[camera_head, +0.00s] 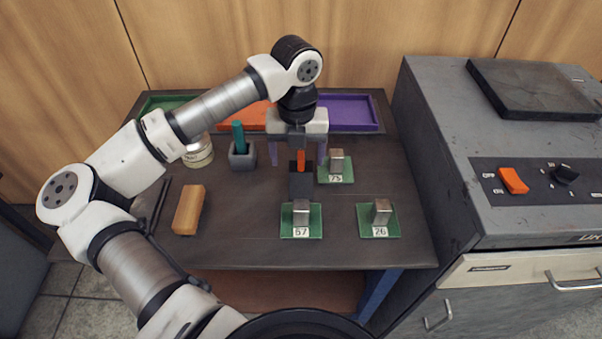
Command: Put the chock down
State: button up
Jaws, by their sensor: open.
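My gripper (298,156) points down over the middle of the table, its two purple fingers spread apart. A dark block (301,184) with an orange upright piece (301,159) on it shows below and between the fingers; contact with them cannot be made out. I cannot tell for sure which thing is the chock. Grey metal blocks sit on green plates marked 73 (336,177), 57 (301,232) and 26 (379,231). A tan wooden block (188,210) lies at the left of the table. The gripper hides part of what is behind it.
A grey holder with a teal piece (240,148) and a glass jar (199,152) stand at the left. Green, orange and purple trays (347,112) line the back. A grey machine (500,150) stands right of the table (400,180). The front right corner is clear.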

jog(key=shift+d+f+p, duration=0.15)
jog(key=shift+f+p, duration=0.2)
jog(key=shift+f, duration=0.05)
jog(key=shift+w+d+f+p, duration=0.15)
jog(key=shift+f+p, duration=0.2)
jog(key=shift+f, duration=0.7)
jog(key=shift+w+d+f+p, duration=0.15)
jog(key=shift+f+p, duration=0.15)
jog(key=shift+f, duration=0.75)
jog(key=shift+a, duration=0.1)
jog(key=shift+c, duration=0.3)
jog(key=c, duration=1.2)
jog(key=shift+r, duration=0.1)
notch_tip(320, 180, up, 25)
jog(key=p, duration=0.3)
